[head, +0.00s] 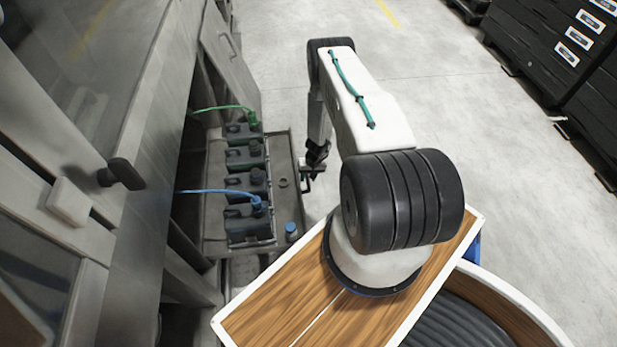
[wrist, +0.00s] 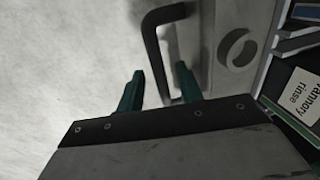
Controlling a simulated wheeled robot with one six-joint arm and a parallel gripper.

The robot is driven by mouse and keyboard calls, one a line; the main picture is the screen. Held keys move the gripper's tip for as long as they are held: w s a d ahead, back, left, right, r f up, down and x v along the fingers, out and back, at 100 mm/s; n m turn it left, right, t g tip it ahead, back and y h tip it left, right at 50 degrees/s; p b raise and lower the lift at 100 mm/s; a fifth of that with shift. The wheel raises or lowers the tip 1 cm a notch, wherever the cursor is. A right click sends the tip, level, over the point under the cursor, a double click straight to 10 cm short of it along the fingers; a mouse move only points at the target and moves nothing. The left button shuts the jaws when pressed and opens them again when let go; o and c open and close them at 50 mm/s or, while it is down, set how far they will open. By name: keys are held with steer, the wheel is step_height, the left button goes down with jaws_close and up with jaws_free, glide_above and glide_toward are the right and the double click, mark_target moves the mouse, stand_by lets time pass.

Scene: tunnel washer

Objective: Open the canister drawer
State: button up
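The canister drawer (head: 225,235) is a grey tray standing out of the cabinet in the head view. It carries several dark canisters (head: 245,182) in a row. Its black bar handle (wrist: 152,50) is on the drawer front (wrist: 232,20) in the wrist view, beside a round cut-out. My gripper (wrist: 160,88) is open, with its two green fingertips on either side of the handle's lower part. Gaps show between the bar and the fingers. In the head view my gripper (head: 316,158) is at the drawer's right edge, and the handle is partly hidden by it.
A green hose (head: 222,108) and a blue hose (head: 218,192) run from the cabinet to canisters. A small blue-capped item (head: 291,231) sits at the drawer's near corner. A cabinet door (head: 228,55) stands behind the drawer. Black crates (head: 560,60) stand far right. The floor between is clear.

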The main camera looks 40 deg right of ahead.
step_height(320, 180, up, 8)
steer(key=d, duration=0.1)
steer(key=shift+s+f, duration=0.15)
steer(key=shift+s, duration=0.3)
stand_by(0.3)
